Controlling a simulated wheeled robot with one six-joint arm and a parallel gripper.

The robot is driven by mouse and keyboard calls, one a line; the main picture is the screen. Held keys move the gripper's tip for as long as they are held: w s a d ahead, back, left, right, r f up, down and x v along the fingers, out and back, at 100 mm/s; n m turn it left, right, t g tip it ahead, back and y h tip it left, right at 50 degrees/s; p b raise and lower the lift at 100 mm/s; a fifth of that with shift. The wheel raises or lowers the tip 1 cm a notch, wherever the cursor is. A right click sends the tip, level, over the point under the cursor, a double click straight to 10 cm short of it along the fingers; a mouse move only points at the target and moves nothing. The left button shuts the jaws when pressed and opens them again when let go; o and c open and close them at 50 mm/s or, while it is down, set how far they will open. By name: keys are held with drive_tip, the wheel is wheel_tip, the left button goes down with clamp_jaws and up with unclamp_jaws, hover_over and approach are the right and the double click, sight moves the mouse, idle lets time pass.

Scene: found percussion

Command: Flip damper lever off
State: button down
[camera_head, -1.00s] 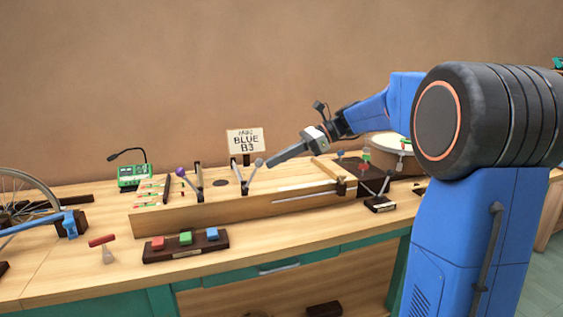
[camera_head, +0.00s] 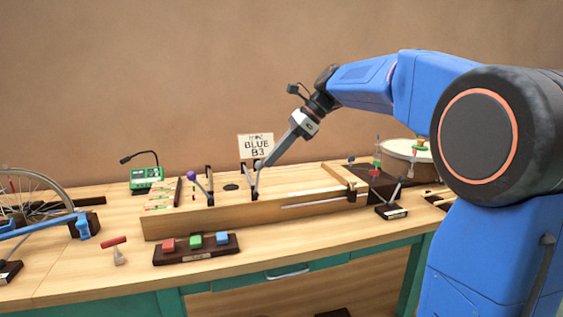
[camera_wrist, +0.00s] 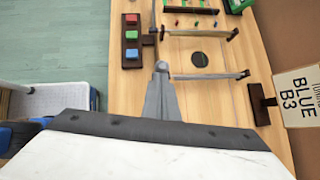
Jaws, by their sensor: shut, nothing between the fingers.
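A lever with a grey ball knob (camera_head: 258,164) stands nearly upright at the front edge of the long wooden box (camera_head: 260,213). I take it for the damper lever, though no label on it is readable. My gripper (camera_head: 265,162) is shut and empty, slanting down to the left with its tip at the knob. In the wrist view my shut fingers (camera_wrist: 161,84) point at the grey knob (camera_wrist: 161,66). I cannot tell whether they touch it. A second lever with a purple knob (camera_head: 191,175) leans left on the same box.
A dark block with red, green and blue buttons (camera_head: 196,241) sits in front of the box. A small lever on a labelled base (camera_head: 391,211) and a drum (camera_head: 405,150) are at the right. A sign (camera_head: 257,146) reading BLUE B3 stands behind.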

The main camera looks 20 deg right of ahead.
drive_tip(key=a+h, duration=0.1)
drive_tip(key=a+r+h, duration=0.1)
drive_tip(key=shift+a, duration=0.35)
drive_tip(key=shift+a+f+n+h, duration=0.15)
drive_tip(key=shift+a+n+h, duration=0.15)
drive_tip(key=shift+a+h, duration=2.1)
drive_tip(key=shift+a+y, duration=0.3)
drive_tip(key=shift+a, duration=0.05)
drive_tip(key=s+d+r, duration=0.1)
drive_tip(key=r, duration=0.5)
drive_tip(key=s+d+r, duration=0.1)
drive_tip(key=d+r, duration=0.1)
drive_tip(key=r, duration=0.4)
drive_tip(key=shift+d+r, duration=0.25)
drive_tip(key=shift+s, duration=0.15)
